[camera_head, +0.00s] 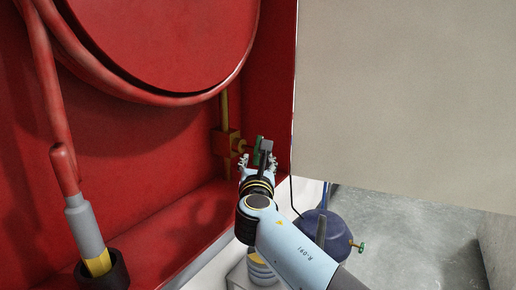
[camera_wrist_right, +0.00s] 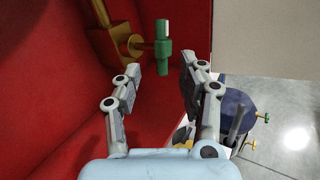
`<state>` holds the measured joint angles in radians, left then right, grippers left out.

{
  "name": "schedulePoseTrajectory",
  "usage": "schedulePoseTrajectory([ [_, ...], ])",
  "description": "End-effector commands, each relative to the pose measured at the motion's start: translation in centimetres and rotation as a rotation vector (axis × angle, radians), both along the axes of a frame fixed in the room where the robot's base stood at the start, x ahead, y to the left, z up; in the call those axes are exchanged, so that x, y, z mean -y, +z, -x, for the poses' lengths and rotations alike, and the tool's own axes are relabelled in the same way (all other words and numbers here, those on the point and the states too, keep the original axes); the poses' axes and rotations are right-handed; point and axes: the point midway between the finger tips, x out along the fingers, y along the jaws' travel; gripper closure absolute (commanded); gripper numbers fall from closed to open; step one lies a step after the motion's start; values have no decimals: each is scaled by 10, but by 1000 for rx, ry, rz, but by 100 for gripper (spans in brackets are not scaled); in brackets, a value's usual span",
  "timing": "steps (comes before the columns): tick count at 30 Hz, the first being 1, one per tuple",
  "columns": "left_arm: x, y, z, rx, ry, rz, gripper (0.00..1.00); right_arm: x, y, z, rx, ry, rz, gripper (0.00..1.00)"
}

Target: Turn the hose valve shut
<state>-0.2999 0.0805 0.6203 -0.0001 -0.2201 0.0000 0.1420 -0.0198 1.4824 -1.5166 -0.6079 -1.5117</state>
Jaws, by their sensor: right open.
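The hose valve is a brass body (camera_head: 228,142) on a brass pipe inside the red cabinet, with a green handle (camera_head: 259,148) on its right. In the right wrist view the brass body (camera_wrist_right: 113,42) is at the top, and the green handle (camera_wrist_right: 163,47) stands crosswise on the brass stem. My right gripper (camera_head: 258,163) is open and empty, close to the handle. In the right wrist view the handle shows just beyond the gap between the fingertips (camera_wrist_right: 161,68); I cannot see contact. My left gripper is not in view.
A red hose reel (camera_head: 165,40) fills the cabinet's upper part. A hose nozzle (camera_head: 86,230) stands in a black holder at lower left. The cabinet's side wall is close right of the valve. A pale panel (camera_head: 410,90) and a blue rounded vessel (camera_head: 325,232) are farther right.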

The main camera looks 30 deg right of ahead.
Motion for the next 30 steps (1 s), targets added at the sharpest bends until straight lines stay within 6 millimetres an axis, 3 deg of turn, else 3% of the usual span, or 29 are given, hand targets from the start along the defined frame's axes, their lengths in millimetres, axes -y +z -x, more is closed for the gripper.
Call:
schedulePoseTrajectory([
  [9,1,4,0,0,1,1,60,37,2,-51,3,-3,-3,59],
  [15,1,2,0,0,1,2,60,52,0,-72,3,-4,-5,59],
  [26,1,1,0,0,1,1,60,57,0,-78,3,-4,-7,59],
  [30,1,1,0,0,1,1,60,57,0,-78,3,-4,-7,73],
])
